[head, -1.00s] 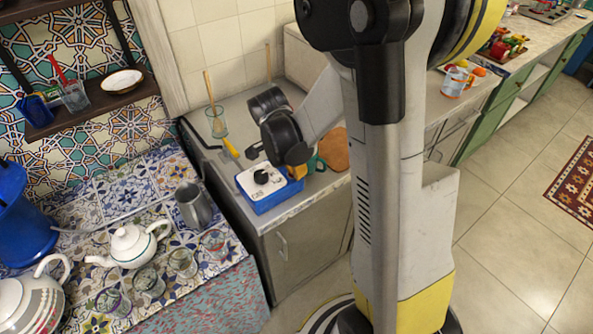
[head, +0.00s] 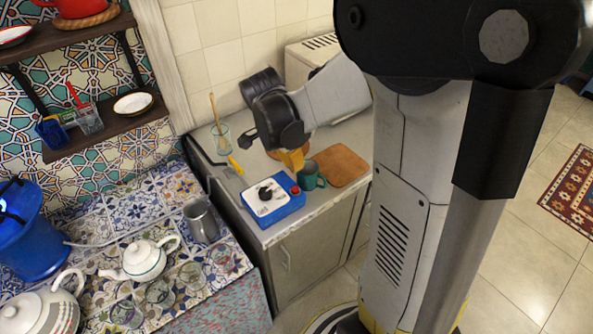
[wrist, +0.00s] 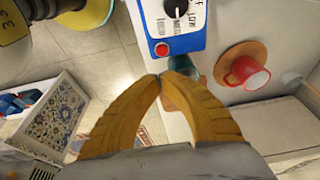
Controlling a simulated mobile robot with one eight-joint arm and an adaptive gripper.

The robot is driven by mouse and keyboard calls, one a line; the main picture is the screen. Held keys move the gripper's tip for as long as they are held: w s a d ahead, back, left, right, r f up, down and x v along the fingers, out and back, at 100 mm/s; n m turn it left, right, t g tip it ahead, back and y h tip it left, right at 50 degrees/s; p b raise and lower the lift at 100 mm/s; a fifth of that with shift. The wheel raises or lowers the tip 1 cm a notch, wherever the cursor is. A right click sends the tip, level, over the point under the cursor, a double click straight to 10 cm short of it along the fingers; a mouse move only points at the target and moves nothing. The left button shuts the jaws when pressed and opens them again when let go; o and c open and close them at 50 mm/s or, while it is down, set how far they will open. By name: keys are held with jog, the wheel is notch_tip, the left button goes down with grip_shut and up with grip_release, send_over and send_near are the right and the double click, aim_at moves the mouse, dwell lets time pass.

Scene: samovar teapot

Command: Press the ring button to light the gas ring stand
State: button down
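The control box (head: 262,213) is blue with a white top, a black knob (head: 268,190) and a red ring button (head: 296,189). It stands on the counter; its button (wrist: 162,48) also shows in the wrist view. My gripper (head: 293,165) has yellow fingers and is above and behind the button in the head view. In the wrist view the fingertips (wrist: 160,76) meet, empty, just below the button in the picture and apart from it.
A teal mug (head: 308,177) stands close beside the box, near a wooden board (head: 342,166). A red cup (wrist: 247,72) shows in the wrist view. A white teapot (head: 143,259), a metal jug (head: 202,221) and several glasses stand on the tiled table.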

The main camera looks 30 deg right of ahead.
jog(key=shift+v, duration=1)
jog(key=s+a+r+n+t+y+b, duration=0.3)
jog(key=s+a+n, duration=0.7)
jog(key=n, duration=0.7)
jog(key=a+t+b, duration=0.2)
jog(key=t, duration=0.2)
jog(key=shift+s+a+r+n, duration=0.3)
jog(key=shift+s+a+r, duration=0.1)
